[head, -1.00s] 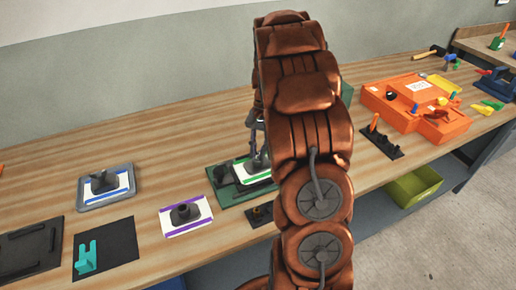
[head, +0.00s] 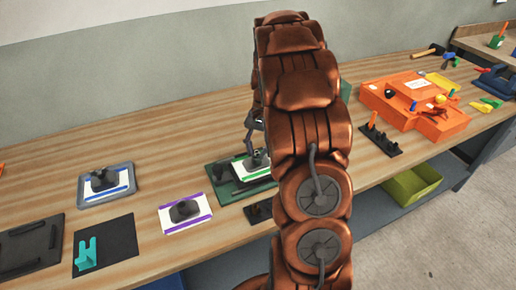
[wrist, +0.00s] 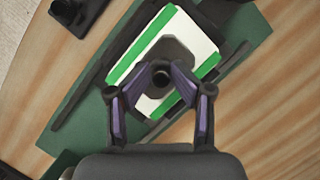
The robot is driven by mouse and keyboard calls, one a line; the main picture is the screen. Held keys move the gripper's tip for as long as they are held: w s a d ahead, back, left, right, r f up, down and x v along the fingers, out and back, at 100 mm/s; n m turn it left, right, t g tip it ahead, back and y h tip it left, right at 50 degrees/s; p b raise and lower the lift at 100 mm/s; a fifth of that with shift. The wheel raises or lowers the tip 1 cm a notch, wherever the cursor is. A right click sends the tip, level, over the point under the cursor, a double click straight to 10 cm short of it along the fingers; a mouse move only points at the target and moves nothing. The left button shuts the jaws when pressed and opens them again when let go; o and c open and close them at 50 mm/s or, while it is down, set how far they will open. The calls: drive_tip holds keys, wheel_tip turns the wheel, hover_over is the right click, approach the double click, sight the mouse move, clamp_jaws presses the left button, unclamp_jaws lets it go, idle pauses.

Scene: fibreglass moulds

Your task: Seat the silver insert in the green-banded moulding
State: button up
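The green-banded moulding (wrist: 192,28), white with two green stripes, lies in a dark frame on a green board; it also shows in the head view (head: 238,171). A dark grey raised boss stands at its middle. My gripper (wrist: 162,76) is over this boss, its two fingertips drawn in close on either side of a small dark round piece. I cannot tell whether they grip it, or whether it is the insert or the boss's top. No clearly silver insert shows in any view. In the head view my arm hides part of the board.
To the left lie a purple-banded moulding (head: 165,225), a blue-banded moulding in a grey tray (head: 84,197), a teal piece (head: 86,255) on a black mat and a black tray (head: 30,262). A black pegged stand (head: 383,148) and an orange box (head: 447,124) lie to the right.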

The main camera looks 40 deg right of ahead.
drive_tip(key=shift+o, duration=0.7)
drive_tip(key=shift+f, duration=0.8)
drive_tip(key=shift+w+r, duration=0.1)
drive_tip(key=shift+r, duration=0.3)
drive_tip(key=shift+w+r, duration=0.1)
drive_tip(key=shift+r, duration=0.15)
drive_tip(key=shift+w+d+r+p, duration=0.15)
drive_tip(key=shift+r+p, duration=0.2)
drive_tip(key=shift+r, duration=0.25)
drive_tip(key=b+v, duration=0.1)
drive_tip(key=v, duration=1)
drive_tip(key=shift+r, duration=0.35)
drive_tip(key=shift+d, duration=0.1)
